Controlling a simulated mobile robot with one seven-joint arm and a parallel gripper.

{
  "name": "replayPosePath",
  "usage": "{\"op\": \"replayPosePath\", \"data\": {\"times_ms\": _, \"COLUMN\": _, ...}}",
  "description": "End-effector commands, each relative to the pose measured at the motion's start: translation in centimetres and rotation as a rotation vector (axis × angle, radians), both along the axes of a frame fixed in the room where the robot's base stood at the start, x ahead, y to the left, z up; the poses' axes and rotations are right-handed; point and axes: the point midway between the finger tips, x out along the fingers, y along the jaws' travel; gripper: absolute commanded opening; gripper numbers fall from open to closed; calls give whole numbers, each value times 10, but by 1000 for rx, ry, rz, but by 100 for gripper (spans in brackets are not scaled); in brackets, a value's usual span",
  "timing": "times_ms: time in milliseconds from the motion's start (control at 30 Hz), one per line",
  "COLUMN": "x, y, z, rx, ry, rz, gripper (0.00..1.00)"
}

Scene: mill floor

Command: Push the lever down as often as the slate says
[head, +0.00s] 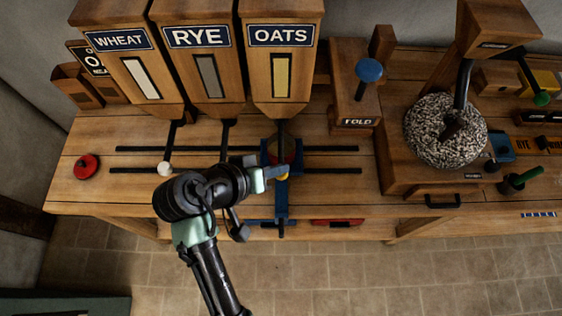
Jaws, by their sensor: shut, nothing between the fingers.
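Three wooden hoppers stand at the back: wheat (128,62), rye (200,62) and oats (283,65). A dark lever with a white knob (165,168) comes from under the wheat hopper. A dark lever (225,135) under the rye hopper runs behind my arm. A lever (281,130) under the oats hopper reaches toward a yellow knob (283,177). My gripper (284,171) is shut and empty, right at this yellow knob; I cannot tell whether they touch. A dark slate (92,58) at the far left is partly hidden by the wheat hopper; its writing is not fully readable.
A blue carriage (282,205) with a round bowl-like thing (281,150) sits below the oats hopper. A red button (87,167) is on the left. A blue-knobbed post (369,71) marked FOLD and a speckled millstone (446,131) stand to the right. The bench's front left is clear.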

Motion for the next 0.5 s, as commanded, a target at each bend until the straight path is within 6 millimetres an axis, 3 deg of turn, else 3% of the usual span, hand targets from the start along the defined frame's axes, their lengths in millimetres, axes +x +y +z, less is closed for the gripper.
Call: {"op": "replayPosePath", "data": {"times_ms": 500, "x": -1, "y": 0, "z": -8, "rx": 1, "ry": 4, "rz": 0, "gripper": 0}}
